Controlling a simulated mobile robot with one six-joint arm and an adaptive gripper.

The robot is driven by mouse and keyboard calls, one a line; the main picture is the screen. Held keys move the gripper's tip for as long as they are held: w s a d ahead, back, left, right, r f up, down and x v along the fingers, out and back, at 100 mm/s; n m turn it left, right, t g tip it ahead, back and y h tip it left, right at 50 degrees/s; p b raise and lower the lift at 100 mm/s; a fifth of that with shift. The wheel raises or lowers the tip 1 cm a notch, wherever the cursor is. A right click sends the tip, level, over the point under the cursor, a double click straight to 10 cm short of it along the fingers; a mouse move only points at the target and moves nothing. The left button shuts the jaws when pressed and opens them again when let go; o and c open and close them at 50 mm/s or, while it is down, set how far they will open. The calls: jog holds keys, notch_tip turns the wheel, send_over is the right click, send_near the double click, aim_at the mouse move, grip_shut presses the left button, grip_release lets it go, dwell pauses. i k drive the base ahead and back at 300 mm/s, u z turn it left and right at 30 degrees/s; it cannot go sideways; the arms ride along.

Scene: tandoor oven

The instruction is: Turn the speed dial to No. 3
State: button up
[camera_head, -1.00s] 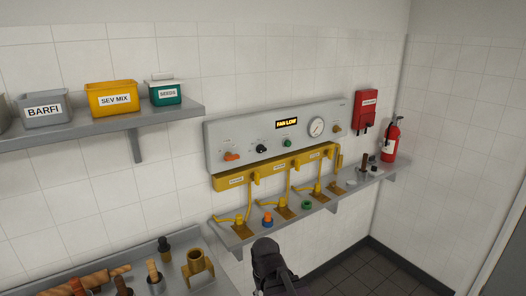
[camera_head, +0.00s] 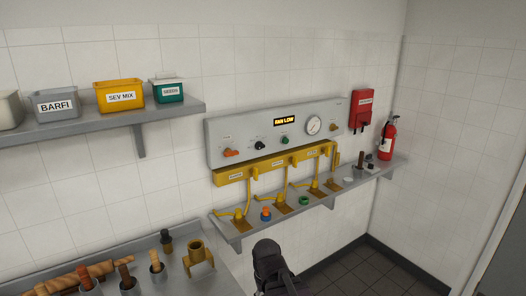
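A grey control panel (camera_head: 218,136) is on the tiled wall. It carries an orange knob (camera_head: 231,153) at left, a black dial (camera_head: 260,146), a green knob (camera_head: 285,140), a round gauge (camera_head: 314,124) and a brass-coloured knob (camera_head: 334,127) at right. The lit display (camera_head: 284,121) reads "FAN LOW". The dial markings are too small to read, so I cannot tell which is the speed dial or its setting. My arm's dark end (camera_head: 272,268) shows at the bottom centre, below and apart from the panel. Its fingertips cannot be made out.
A yellow rail (camera_head: 232,176) with bent handles runs under the panel. A narrow shelf (camera_head: 232,236) below holds small parts. Bins stand on an upper-left shelf (camera_head: 88,121). A counter (camera_head: 215,264) with tools is at lower left. A fire extinguisher (camera_head: 387,140) hangs right.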

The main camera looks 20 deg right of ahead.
aim_at(259, 145)
jog(key=k, duration=1.15)
jog(key=z, duration=0.55)
jog(key=i, duration=1.6)
jog(key=u, duration=0.55)
